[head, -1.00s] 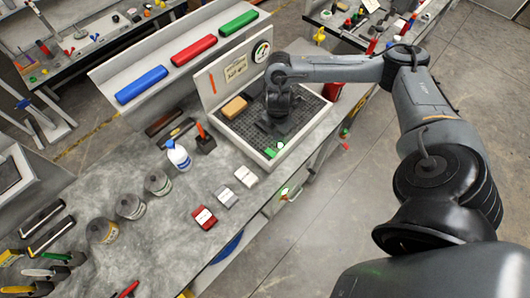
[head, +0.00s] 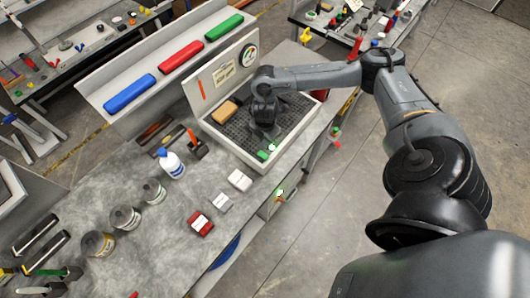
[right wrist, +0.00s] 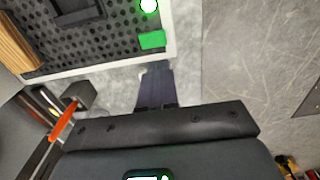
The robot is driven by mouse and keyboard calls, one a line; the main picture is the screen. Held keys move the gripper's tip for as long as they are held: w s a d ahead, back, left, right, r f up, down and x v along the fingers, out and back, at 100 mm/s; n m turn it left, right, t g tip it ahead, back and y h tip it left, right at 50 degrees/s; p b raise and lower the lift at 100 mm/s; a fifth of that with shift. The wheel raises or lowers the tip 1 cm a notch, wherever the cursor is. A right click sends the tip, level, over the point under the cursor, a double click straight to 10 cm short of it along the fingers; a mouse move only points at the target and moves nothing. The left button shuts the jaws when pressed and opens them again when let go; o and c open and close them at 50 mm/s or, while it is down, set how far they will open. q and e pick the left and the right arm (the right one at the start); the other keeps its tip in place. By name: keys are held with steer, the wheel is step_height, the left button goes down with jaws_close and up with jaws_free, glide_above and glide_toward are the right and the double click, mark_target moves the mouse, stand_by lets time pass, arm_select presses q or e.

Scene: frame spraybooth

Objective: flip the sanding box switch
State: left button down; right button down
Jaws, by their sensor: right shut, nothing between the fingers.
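The sanding box (head: 226,141) is a white-rimmed tray with a black perforated floor and an upright back panel; its rim also shows in the right wrist view (right wrist: 110,66). A green switch-like block (head: 263,156) sits at its front corner beside a glowing round light (head: 272,147). The block appears clearly in the right wrist view (right wrist: 152,40). My right gripper (head: 265,130) is over the box, close to this corner. In the right wrist view its fingers (right wrist: 155,85) are shut and empty, pointing toward the green block; contact cannot be told. My left gripper is not in view.
A tan block (head: 224,112) lies in the box. A gauge (head: 249,55) is on the back panel. A white bottle (head: 171,165), an orange-handled tool in a holder (head: 198,149), several cans and small boxes (head: 200,223) stand on the grey bench. The bench near the box's front is mostly clear.

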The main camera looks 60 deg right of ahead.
mark_target(265, 157)
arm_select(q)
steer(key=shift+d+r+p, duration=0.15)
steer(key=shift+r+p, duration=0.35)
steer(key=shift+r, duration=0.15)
arm_select(e)
step_height(265, 157, down, 9)
steer(key=shift+f, duration=0.2)
